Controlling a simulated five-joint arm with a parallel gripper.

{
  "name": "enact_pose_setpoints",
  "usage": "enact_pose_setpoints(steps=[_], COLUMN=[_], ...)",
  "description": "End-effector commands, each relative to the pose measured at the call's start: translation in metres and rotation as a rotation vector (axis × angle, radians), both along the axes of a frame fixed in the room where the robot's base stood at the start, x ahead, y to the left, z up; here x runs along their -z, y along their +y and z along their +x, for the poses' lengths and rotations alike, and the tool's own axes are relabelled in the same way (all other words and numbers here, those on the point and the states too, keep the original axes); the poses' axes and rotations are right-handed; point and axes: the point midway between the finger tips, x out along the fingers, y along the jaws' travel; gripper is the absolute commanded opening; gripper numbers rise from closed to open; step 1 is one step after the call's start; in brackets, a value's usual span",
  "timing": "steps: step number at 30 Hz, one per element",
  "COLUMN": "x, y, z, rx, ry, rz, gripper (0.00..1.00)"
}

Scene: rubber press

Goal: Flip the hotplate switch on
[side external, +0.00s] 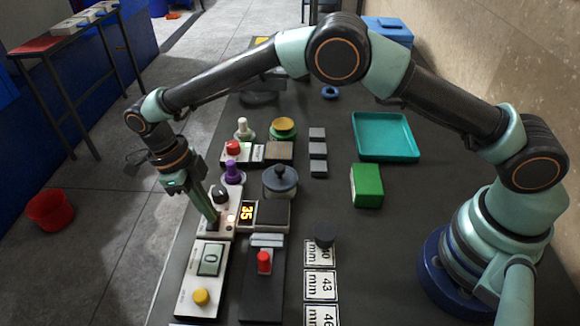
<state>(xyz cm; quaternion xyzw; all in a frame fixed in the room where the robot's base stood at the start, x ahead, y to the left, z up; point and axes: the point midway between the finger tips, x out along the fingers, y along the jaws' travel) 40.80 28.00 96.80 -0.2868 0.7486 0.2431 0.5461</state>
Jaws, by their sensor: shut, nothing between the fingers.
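The hotplate (273,216) is a dark square plate with an orange display (247,212) that reads 35. A pale panel with a small glowing light (231,218) lies just left of the display. My gripper (213,224) is shut and empty, pointing down, with its tips at this pale panel, left of the light. The tips look at or very near the panel surface; I cannot tell if they touch. The switch itself is not clearly visible, and the fingers may hide it.
A grey round pot-like item (281,181) stands behind the hotplate. Purple (233,172) and dark (220,194) knobs stand close behind my gripper. A white device with a yellow knob (201,297) is in front. A green block (366,186) and teal tray (383,135) lie right.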

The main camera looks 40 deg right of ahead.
Motion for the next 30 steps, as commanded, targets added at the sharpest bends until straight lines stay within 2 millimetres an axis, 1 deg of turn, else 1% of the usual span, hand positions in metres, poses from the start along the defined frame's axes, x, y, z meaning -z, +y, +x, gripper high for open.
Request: enact_pose_setpoints(steps=[8,11,14,19,23,28,30], x=[-0.001,-0.006,-0.018,-0.051,-0.073,-0.093,-0.098], y=[0.000,0.001,0.004,0.009,0.013,0.016,0.017], z=[0.000,0.002,0.005,0.013,0.019,0.024,0.025], rx=[-0.001,-0.001,-0.001,0.000,0.000,0.000,0.000], ry=[0.000,-0.001,-0.003,-0.004,-0.004,-0.002,-0.001], rz=[0.000,0.001,0.002,0.003,0.002,0.002,0.001], gripper=[0.00,0.00,0.00,0.00,0.00,0.00,0.00])
